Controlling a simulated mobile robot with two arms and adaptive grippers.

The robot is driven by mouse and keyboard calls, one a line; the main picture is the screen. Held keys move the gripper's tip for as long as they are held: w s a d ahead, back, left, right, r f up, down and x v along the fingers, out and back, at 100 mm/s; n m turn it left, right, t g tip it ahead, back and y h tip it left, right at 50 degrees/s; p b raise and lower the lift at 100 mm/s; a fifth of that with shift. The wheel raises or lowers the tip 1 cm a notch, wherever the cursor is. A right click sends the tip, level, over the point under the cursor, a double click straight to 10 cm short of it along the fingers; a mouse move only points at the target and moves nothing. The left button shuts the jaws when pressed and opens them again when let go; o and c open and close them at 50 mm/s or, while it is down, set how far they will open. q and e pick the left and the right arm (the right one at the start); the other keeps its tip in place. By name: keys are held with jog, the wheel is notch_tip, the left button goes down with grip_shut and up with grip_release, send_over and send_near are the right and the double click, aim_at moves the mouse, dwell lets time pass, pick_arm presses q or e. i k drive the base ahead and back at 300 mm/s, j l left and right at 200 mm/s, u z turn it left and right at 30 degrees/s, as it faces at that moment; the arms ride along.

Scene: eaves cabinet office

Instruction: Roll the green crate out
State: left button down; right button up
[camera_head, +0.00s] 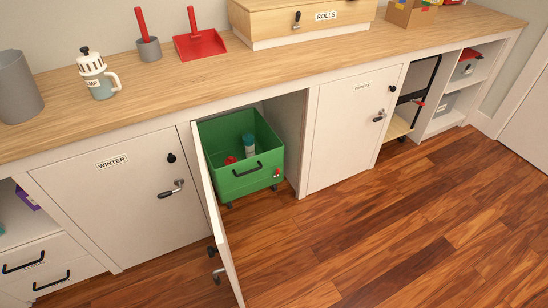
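The green crate (241,180) sits on small casters inside an open cabinet bay below the counter, in the middle of the head view. Neither of my grippers is in view.
The wooden floor (370,220) in front of the bay is clear. A shut door labelled WINTER (125,190) is on the left, another shut door (349,130) on the right. The counter (190,80) holds a grey cup, a pot, a dustpan and a ROLLS box.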

aim_at(221, 138)
jog(key=i+l, duration=0.2)
jog(key=i+l+u, duration=0.1)
jog(key=l, duration=0.3)
jog(key=i+l, duration=0.25)
jog(key=i+l+u, duration=0.1)
jog(key=l, duration=0.3)
